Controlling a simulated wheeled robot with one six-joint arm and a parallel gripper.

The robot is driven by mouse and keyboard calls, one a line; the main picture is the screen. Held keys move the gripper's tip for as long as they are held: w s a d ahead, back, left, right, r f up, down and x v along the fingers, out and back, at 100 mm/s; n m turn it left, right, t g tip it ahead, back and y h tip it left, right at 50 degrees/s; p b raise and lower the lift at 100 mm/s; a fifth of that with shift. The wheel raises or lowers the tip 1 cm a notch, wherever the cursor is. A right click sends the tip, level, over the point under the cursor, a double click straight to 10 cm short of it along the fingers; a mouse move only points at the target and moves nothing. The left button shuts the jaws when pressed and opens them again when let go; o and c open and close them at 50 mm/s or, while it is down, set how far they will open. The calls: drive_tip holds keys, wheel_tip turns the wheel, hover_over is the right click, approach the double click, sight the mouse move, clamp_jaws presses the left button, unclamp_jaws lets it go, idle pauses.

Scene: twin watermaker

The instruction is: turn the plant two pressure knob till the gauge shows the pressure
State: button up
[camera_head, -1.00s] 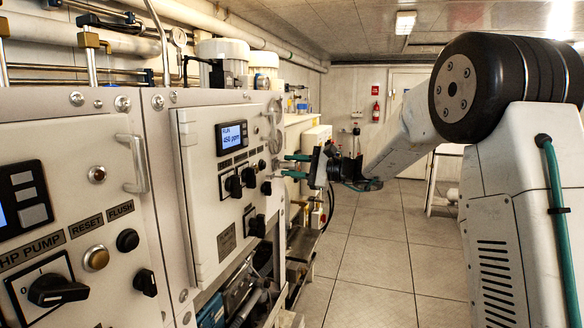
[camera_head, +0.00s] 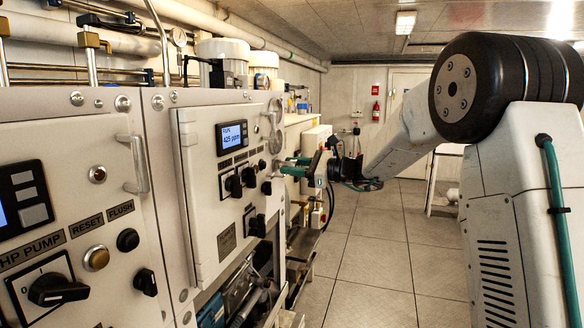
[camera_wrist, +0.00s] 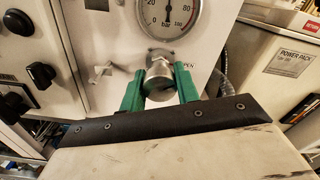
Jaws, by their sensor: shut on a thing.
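The pressure knob (camera_wrist: 158,76) is a round metal knob on the white panel, just below the gauge in the wrist view. My gripper (camera_wrist: 160,88) has its green fingers on either side of the knob and is shut on it; it also shows in the head view (camera_head: 290,167). The gauge (camera_wrist: 168,14) is a round white dial in bar, with 0 and 100 at its lower edge. Its top is cut off and I cannot read a sure value. In the head view the plant two display (camera_head: 232,137) reads RUN and 425 ppm.
Black knobs (camera_head: 234,186) sit on the same panel close to my gripper. A grab handle (camera_head: 137,165) and the HP pump switch (camera_head: 58,290) are on the nearer cabinet. A power pack box (camera_wrist: 272,65) stands at the right. The floor (camera_head: 375,260) is clear.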

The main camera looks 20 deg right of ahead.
drive_tip(key=shift+r, duration=0.2)
drive_tip(key=o, duration=1)
drive_tip(key=shift+f, duration=0.1)
drive_tip(key=v, duration=0.8)
drive_tip(key=shift+w, duration=0.1)
